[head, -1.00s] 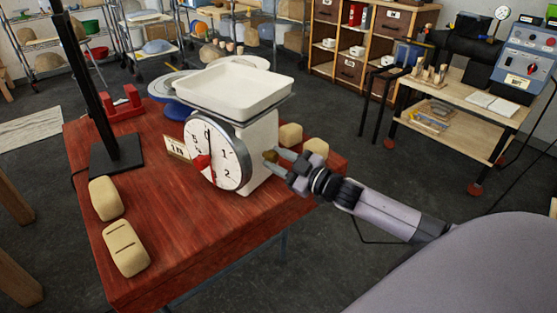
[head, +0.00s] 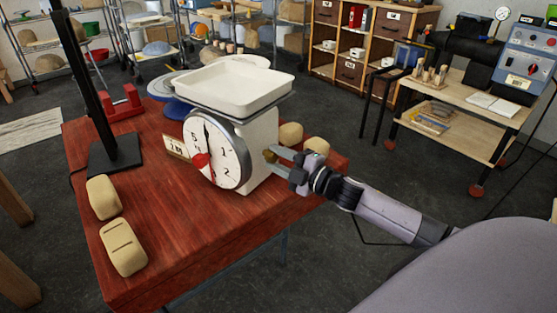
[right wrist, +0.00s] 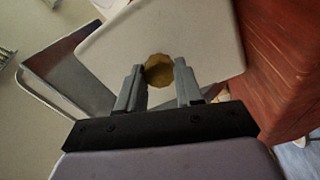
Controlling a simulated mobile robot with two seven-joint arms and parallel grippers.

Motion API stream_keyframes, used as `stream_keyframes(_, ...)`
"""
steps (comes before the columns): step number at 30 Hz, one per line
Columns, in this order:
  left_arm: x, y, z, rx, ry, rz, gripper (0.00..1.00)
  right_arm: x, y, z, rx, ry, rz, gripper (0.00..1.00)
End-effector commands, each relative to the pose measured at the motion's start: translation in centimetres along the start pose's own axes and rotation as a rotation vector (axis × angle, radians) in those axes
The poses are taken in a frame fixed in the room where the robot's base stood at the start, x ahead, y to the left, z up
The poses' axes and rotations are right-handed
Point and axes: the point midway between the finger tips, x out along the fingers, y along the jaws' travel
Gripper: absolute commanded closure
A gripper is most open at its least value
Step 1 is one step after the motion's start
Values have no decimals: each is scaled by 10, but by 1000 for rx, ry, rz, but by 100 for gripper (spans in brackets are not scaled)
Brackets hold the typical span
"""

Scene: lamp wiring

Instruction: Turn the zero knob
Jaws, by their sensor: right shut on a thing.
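The white kitchen scale (head: 262,145) stands on the red table with its round dial (head: 222,150) facing front left and a white pan (head: 237,85) on top. The dial's black needle points up near the top mark, and a red part shows at the dial's left. The brass zero knob (head: 269,156) is on the scale's right side. My right gripper (head: 273,160) is shut on it. In the right wrist view the faceted zero knob (right wrist: 158,69) sits between the two fingertips (right wrist: 160,78), against the white housing. My left gripper is out of view.
Tan loaf-shaped blocks lie at the table's left edge (head: 123,247) and behind the scale (head: 291,134). A black stand (head: 115,155), a red cradle (head: 124,105) and a small label card (head: 176,146) are also on the red table (head: 175,240). The front middle is clear.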

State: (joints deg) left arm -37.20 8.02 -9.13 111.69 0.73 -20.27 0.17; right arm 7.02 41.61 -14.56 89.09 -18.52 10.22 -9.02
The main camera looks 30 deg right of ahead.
Motion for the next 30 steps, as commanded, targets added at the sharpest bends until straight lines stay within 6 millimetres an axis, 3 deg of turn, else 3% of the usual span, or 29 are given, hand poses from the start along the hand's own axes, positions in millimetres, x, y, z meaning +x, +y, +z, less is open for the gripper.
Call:
stream_keyframes(17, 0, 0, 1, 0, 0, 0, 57, 0, 0, -1, -29, 3, 0, 95)
stream_keyframes(18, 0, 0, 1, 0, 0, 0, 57, 0, 0, -1, -28, 3, 0, 51)
stream_keyframes(19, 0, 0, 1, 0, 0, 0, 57, 0, 0, -1, -28, 2, 0, 42)
stream_keyframes(30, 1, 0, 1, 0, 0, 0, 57, -2, -1, 0, -27, 1, -1, 39)
